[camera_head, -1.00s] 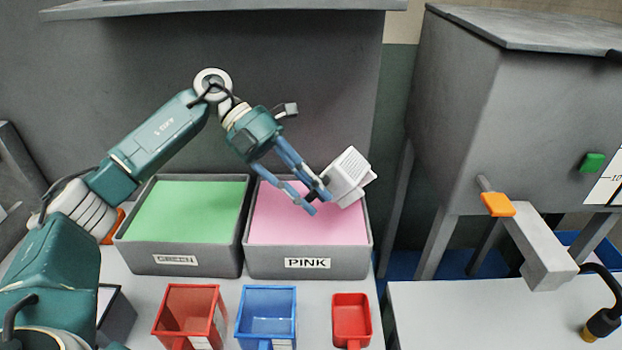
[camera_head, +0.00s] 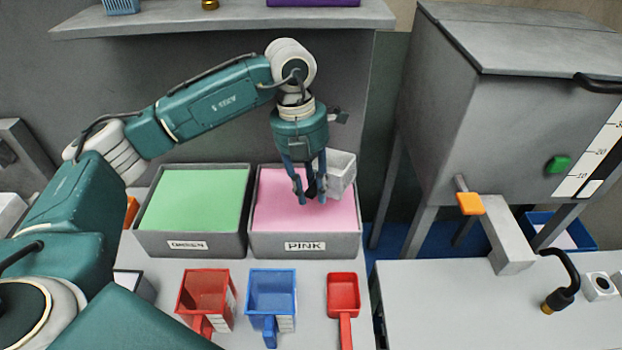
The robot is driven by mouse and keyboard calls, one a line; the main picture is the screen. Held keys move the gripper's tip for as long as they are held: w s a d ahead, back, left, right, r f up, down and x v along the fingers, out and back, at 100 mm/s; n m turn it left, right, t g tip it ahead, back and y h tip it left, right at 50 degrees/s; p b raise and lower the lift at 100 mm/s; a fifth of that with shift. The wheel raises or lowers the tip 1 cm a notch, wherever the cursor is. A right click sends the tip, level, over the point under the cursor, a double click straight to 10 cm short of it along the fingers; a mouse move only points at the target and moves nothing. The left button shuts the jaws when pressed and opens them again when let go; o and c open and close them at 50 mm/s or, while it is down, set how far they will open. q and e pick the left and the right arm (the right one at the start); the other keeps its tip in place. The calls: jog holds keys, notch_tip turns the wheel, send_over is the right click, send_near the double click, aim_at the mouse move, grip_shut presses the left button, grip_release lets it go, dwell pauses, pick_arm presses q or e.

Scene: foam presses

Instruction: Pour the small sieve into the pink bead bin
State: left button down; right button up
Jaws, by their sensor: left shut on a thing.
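My left gripper (camera_head: 311,194) points down over the pink bead bin (camera_head: 342,246) and is shut on the small sieve (camera_head: 342,172). The sieve is a small pale grey box. It is on the right side of the fingers, roughly upright with a slight tilt, above the right part of the bin. Its inside and the grip on it are partly hidden. The bin is grey with a PINK label and a level pink fill. My right gripper is not in view.
The green bead bin (camera_head: 152,240) stands directly left of the pink one. In front are a red scoop (camera_head: 206,292), a blue scoop (camera_head: 271,291) and a smaller red scoop (camera_head: 343,293). A shelf (camera_head: 225,19) is above; a grey press (camera_head: 490,110) stands right.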

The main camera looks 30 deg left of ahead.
pick_arm(q)
jog(key=shift+r+y, duration=0.35)
jog(key=shift+y, duration=0.25)
jog(key=shift+a, duration=0.1)
jog(key=shift+r+p, duration=0.85)
jog(key=shift+r, duration=0.65)
jog(key=shift+f, duration=0.15)
